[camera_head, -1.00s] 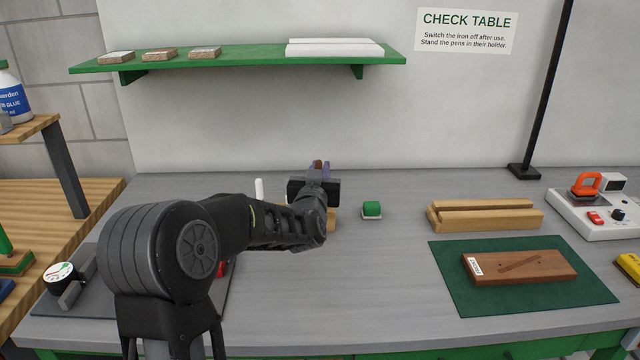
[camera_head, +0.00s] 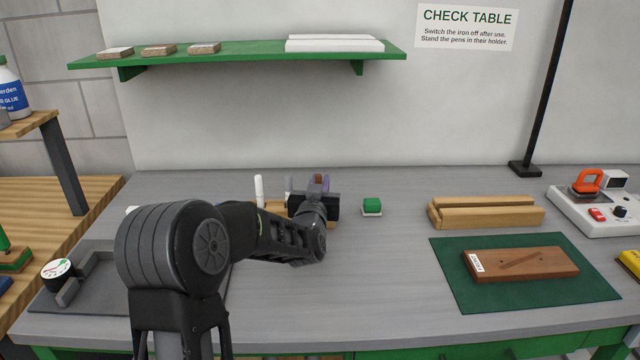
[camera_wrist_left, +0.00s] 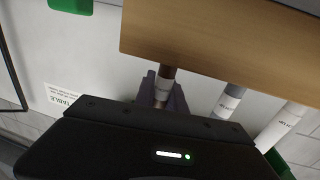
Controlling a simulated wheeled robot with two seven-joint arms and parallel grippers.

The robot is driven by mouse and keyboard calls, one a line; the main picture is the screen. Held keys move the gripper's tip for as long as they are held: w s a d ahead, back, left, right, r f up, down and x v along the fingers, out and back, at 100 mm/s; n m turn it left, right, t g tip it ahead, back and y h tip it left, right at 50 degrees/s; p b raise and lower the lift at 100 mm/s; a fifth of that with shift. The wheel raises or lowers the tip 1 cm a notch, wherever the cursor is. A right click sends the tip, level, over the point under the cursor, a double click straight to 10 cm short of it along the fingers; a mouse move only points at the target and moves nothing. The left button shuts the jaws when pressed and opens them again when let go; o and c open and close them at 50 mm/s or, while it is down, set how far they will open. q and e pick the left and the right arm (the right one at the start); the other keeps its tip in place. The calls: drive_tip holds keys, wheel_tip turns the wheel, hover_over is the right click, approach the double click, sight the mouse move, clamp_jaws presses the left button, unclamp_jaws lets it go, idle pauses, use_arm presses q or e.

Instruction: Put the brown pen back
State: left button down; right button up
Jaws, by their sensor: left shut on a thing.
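My left gripper (camera_head: 319,184) is shut on the brown pen (camera_wrist_left: 167,73), whose brown top (camera_head: 319,179) shows between the fingers in the head view. The pen stands about upright at the wooden pen holder (camera_wrist_left: 215,45). In the wrist view its lower end meets the holder's edge; I cannot tell how deep it sits in a hole. A white pen (camera_head: 259,190) and a grey pen (camera_head: 289,186) stand in the holder to the left. My gripper and forearm hide most of the holder in the head view. My right gripper is not in view.
A green-topped block (camera_head: 372,206) stands just right of the gripper. Further right are a wooden cradle (camera_head: 485,213), a green mat (camera_head: 455,290) with a brown board (camera_head: 525,264), and an iron station (camera_head: 600,212). A green shelf (camera_head: 250,54) hangs on the wall behind.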

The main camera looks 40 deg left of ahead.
use_arm(q)
drive_tip(key=c, duration=1.4)
unclamp_jaws()
drive_tip(key=shift+r, duration=0.1)
drive_tip(key=shift+r+p, duration=0.2)
drive_tip(key=shift+p, duration=0.2)
drive_tip(key=shift+r+p, duration=0.35)
drive_tip(key=shift+p, duration=0.1)
drive_tip(key=b+v, duration=0.1)
drive_tip(key=v, duration=1.1)
drive_tip(key=shift+f+b, duration=0.2)
drive_tip(key=shift+b, duration=0.2)
